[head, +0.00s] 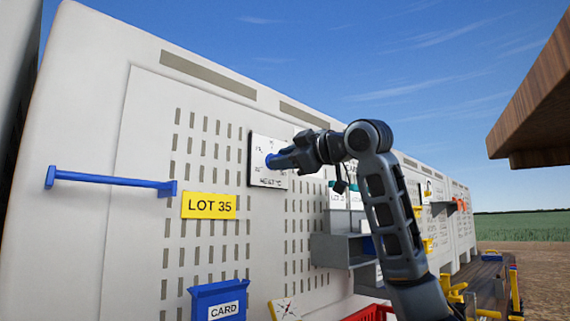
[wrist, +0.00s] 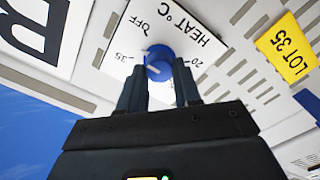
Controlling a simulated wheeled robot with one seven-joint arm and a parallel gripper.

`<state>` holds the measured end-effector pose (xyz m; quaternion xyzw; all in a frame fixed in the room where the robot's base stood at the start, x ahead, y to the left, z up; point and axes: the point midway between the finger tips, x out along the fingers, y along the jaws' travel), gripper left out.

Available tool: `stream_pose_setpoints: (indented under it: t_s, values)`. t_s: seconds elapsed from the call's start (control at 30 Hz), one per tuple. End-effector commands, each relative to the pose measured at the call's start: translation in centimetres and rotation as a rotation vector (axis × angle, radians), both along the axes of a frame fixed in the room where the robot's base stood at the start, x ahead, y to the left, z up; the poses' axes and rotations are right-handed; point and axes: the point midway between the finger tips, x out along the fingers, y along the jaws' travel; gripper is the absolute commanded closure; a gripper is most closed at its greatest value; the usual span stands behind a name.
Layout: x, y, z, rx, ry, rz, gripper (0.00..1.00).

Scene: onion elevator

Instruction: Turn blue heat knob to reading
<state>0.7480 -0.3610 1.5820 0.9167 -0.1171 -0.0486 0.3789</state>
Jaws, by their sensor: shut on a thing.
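The blue heat knob (wrist: 158,62) sits on a white plate (wrist: 200,45) marked HEAT °C, with OFF, 20 and 35 around the dial. The wrist view is turned, so the lettering appears rotated. My gripper (wrist: 159,82) has one finger on each side of the knob and is shut on it. A pale pointer line shows on the knob's face, but its exact reading is hard to tell. In the head view my gripper (head: 274,160) reaches the plate (head: 262,172) on the wall and mostly covers the knob.
A yellow LOT 35 sign (head: 209,206) and a blue rail (head: 110,181) are on the slotted wall to the left. A blue CARD holder (head: 218,300) is below. Grey bins (head: 335,250) stick out to the right under my arm. A wooden overhang (head: 535,110) is at upper right.

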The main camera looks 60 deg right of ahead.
Motion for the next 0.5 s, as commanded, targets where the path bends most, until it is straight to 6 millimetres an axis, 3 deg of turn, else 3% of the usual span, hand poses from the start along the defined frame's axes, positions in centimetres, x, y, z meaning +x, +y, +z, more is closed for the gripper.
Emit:
stream_pose_setpoints:
  t_s: [0.5]
  values:
    - [0.02,0.15,-0.3,-0.475,0.123,0.002,0.98]
